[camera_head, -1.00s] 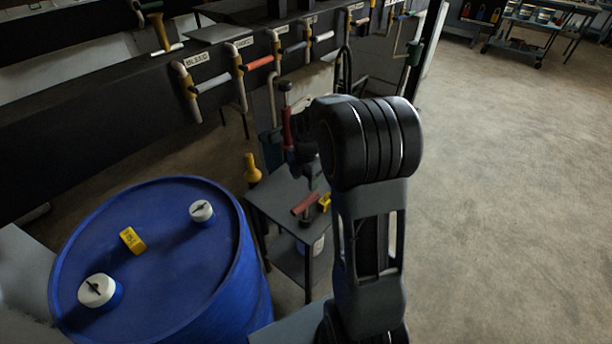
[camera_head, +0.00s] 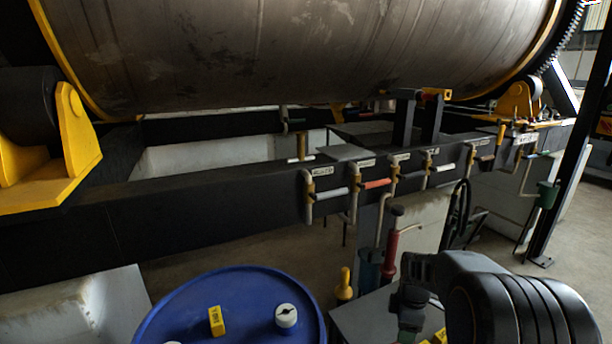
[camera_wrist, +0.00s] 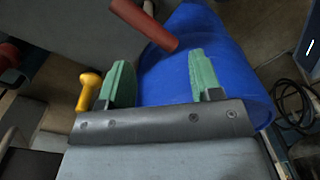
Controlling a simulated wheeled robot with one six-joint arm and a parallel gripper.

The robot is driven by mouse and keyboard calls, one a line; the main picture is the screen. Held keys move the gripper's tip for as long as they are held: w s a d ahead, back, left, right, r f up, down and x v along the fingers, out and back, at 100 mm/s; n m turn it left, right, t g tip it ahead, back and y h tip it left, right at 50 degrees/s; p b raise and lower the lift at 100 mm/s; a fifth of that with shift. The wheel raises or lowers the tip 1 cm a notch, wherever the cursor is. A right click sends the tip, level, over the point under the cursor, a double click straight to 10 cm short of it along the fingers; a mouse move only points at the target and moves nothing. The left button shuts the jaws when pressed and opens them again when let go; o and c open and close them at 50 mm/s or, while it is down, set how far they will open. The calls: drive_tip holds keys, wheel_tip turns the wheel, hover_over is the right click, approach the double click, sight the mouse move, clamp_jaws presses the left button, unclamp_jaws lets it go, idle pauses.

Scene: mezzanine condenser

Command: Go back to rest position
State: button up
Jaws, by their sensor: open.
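My gripper (camera_wrist: 160,80) shows in the wrist view as two green finger pads standing well apart, with nothing between them that it holds. A red bar-shaped handle (camera_wrist: 143,22) lies beyond the fingertips, and the blue drum (camera_wrist: 235,95) is behind it. A yellow-topped post (camera_wrist: 88,88) is just left of the left finger. In the head view my arm is at the lower right, folded over a small grey table (camera_head: 355,322); the fingertips cannot be made out there.
In the head view the blue drum (camera_head: 250,290) stands at the bottom, with a yellow block (camera_head: 216,320) and a white cap (camera_head: 286,316) on top. A dark beam with labelled valve handles (camera_head: 375,184) runs behind. A large metal cylinder (camera_head: 300,50) spans the top. Open floor shows at right.

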drive_tip(key=s+a+r+m+t, duration=0.2)
drive_tip(key=s+a+r+m, duration=0.2)
drive_tip(key=s+m, duration=0.3)
drive_tip(key=s+a+r+m+t, duration=0.2)
drive_tip(key=s+a+r+m, duration=0.3)
drive_tip(key=s+m, duration=0.2)
drive_tip(key=shift+s+r, duration=0.25)
drive_tip(key=shift+a, duration=0.1)
